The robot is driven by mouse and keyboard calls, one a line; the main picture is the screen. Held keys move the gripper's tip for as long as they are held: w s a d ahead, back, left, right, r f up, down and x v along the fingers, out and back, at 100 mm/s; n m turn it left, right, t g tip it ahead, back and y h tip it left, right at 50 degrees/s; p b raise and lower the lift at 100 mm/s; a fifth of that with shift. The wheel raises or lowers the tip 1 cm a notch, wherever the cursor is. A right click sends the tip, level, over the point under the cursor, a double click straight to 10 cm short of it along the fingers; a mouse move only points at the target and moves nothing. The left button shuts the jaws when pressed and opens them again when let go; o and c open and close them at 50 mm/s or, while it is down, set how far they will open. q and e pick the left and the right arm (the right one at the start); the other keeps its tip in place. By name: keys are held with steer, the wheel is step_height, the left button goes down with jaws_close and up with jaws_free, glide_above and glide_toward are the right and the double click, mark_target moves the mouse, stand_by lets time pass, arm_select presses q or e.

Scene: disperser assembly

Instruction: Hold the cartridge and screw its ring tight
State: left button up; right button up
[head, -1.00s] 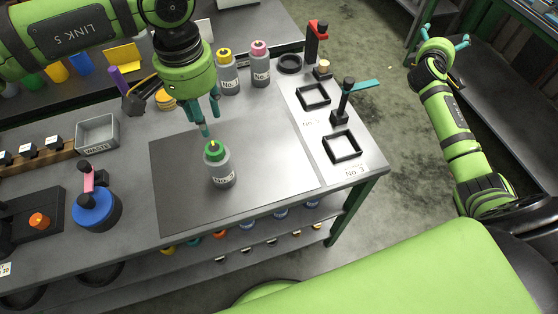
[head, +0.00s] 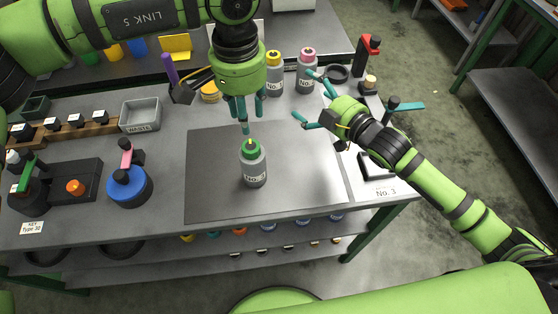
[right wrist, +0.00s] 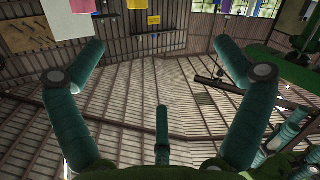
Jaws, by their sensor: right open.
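The cartridge (head: 255,174), a grey bottle with a label I cannot read clearly, stands upright on the dark mat. Its green ring (head: 250,147) sits on top, with a small yellow tip in it. My left gripper (head: 246,122) points down just above the ring. Its teal fingers hold nothing that I can see, and how far they are spread is unclear. My right gripper (head: 307,95) is open and empty, up and to the right of the cartridge.
Grey bottles with a yellow top (head: 274,75) and a pink top (head: 306,72) stand behind. A waste bin (head: 141,116) and a blue round device (head: 129,189) are at left. A red-topped stand (head: 367,52) is at back right. The mat (head: 213,195) is otherwise clear.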

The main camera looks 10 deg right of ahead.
mark_target(257, 162)
steer(key=s+a+f+g, duration=0.1)
steer(key=s+a+f, duration=0.1)
steer(key=s, duration=0.1)
steer(key=s+a+f+m+g+y, duration=0.1)
steer(key=s+a+f, duration=0.2)
steer(key=s, duration=0.1)
steer(key=s+a+f+g+y, duration=0.1)
steer(key=s+a+f, duration=0.1)
steer(key=s, duration=0.1)
steer(key=shift+s+a+f+m, duration=0.2)
steer(key=shift+a+f+m, duration=0.1)
steer(key=shift+f, duration=0.1)
steer(key=shift+s+a+m+g, duration=0.6)
steer(key=shift+s+a, duration=0.25)
steer(key=shift+s, duration=0.2)
steer(key=shift+s+a+f, duration=0.15)
steer(key=shift+s+a, duration=0.05)
steer(key=shift+s, duration=0.15)
steer(key=shift+a+f+m, duration=0.1)
steer(key=shift+m, duration=0.2)
steer(key=shift+w+a+f, duration=0.1)
steer(key=shift+w+a, duration=0.1)
steer(key=x, duration=0.6)
steer(key=shift+a+f, duration=0.1)
steer(key=shift+f, duration=0.05)
steer(key=shift+g, duration=0.3)
steer(key=c, duration=1.5)
